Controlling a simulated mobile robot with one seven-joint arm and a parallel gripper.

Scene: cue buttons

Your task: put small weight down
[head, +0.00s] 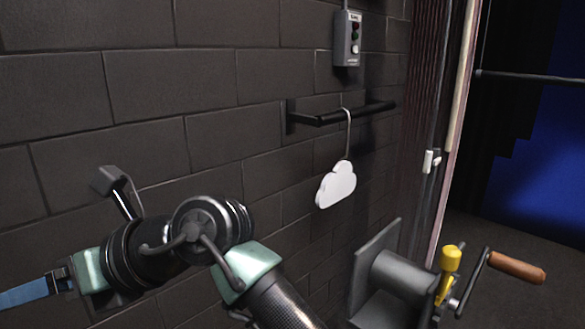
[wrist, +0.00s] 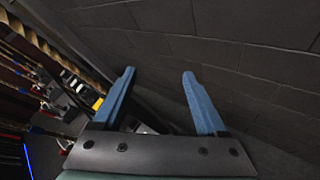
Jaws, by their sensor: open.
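My gripper (wrist: 158,78) is open in the wrist view, with two blue fingers spread apart and nothing between them. The dark block wall (wrist: 240,45) lies beyond the fingers. In the head view, part of my gripper shows at the lower left edge and its fingertips are cut off. I cannot make out a small weight in either view. A white cloud-shaped piece (head: 336,186) hangs by a grey hook from a black bar on the wall, to the right of my arm and apart from it.
The black bar (head: 365,111) sticks out from the wall below a grey button box (head: 347,39). A grey winch (head: 395,278) with a yellow part and a wooden crank handle (head: 516,267) stands at lower right. Ropes (wrist: 50,50) and small blurred items show left in the wrist view.

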